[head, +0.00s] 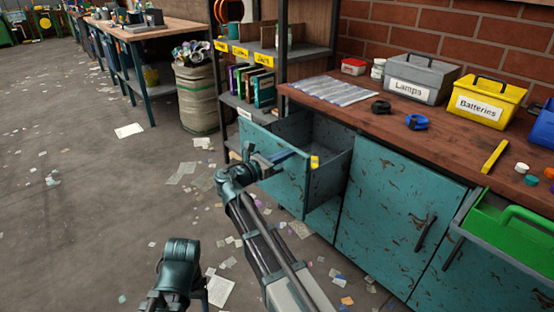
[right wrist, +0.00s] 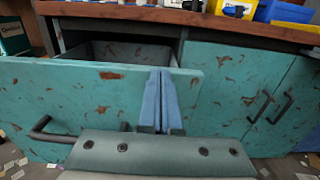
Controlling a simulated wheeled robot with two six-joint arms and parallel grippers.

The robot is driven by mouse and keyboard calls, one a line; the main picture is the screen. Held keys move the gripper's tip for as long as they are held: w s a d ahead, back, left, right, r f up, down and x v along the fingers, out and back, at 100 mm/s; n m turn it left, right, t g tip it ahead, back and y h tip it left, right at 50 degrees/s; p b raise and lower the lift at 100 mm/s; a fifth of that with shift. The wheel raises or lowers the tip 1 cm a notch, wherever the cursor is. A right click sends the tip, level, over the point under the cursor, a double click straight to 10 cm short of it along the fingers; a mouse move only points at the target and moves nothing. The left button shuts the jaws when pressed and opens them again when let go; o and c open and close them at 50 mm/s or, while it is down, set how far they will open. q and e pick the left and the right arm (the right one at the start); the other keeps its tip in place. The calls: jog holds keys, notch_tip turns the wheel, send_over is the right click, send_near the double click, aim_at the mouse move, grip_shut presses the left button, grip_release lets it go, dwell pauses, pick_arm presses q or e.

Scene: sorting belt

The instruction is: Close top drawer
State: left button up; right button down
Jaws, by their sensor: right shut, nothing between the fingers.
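The top drawer (head: 276,168) of the teal cabinet is pulled out, and its empty-looking grey inside shows. Its scratched teal front also fills the left of the right wrist view (right wrist: 75,90), with a dark bar handle (right wrist: 50,130) low on it. My right gripper (head: 284,156) is at the drawer front, with its blue fingers shut and empty. In the right wrist view the fingers (right wrist: 163,97) stand before the right part of the front panel; I cannot tell whether they touch it.
The wooden worktop (head: 440,140) above holds a grey Lamps box (head: 416,82), a yellow Batteries box (head: 484,103) and small items. A green bin (head: 510,228) is at the right. A shelf rack (head: 245,105) stands behind the drawer. Paper scraps litter the floor at left.

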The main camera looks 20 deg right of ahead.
jog(key=x, duration=2.4)
pick_arm(q)
jog(key=shift+a, duration=0.1)
pick_arm(e)
jog(key=shift+w+d, duration=0.1)
jog(key=shift+w, duration=0.05)
pick_arm(q)
jog(key=shift+w+a, duration=0.15)
jog(key=shift+a, duration=0.7)
pick_arm(e)
jog(key=v, duration=1.5)
jog(key=shift+f, duration=0.1)
